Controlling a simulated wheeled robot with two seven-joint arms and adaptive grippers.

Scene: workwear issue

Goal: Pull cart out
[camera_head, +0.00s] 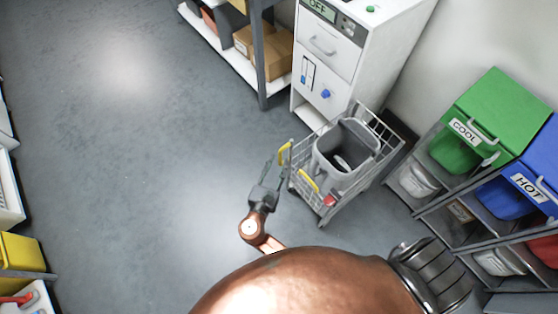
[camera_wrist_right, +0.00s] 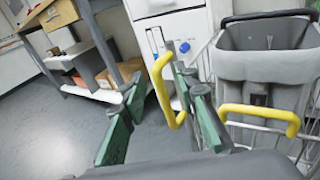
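The wire cart (camera_head: 372,178) stands on the floor in front of the white cabinet, with a grey bin (camera_head: 325,160) inside it. Two yellow handles are on its near-left side: a far one (camera_head: 285,152) and a near one (camera_head: 308,181). My right gripper (camera_head: 274,163) is beside the cart at the far handle. In the right wrist view its green-padded fingers (camera_wrist_right: 162,90) are spread, and the far yellow handle (camera_wrist_right: 159,82) shows between them, closer to the right finger. I cannot tell whether they touch. The near handle (camera_wrist_right: 262,115) is to the right, outside the fingers. My left gripper is not in view.
The white cabinet (camera_head: 378,40) is behind the cart. A shelf rack (camera_head: 263,75) with boxes stands at the back. Green (camera_head: 502,100) and blue (camera_head: 522,185) lidded bins stand on a rack at right. The floor (camera_head: 130,160) to the left is clear.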

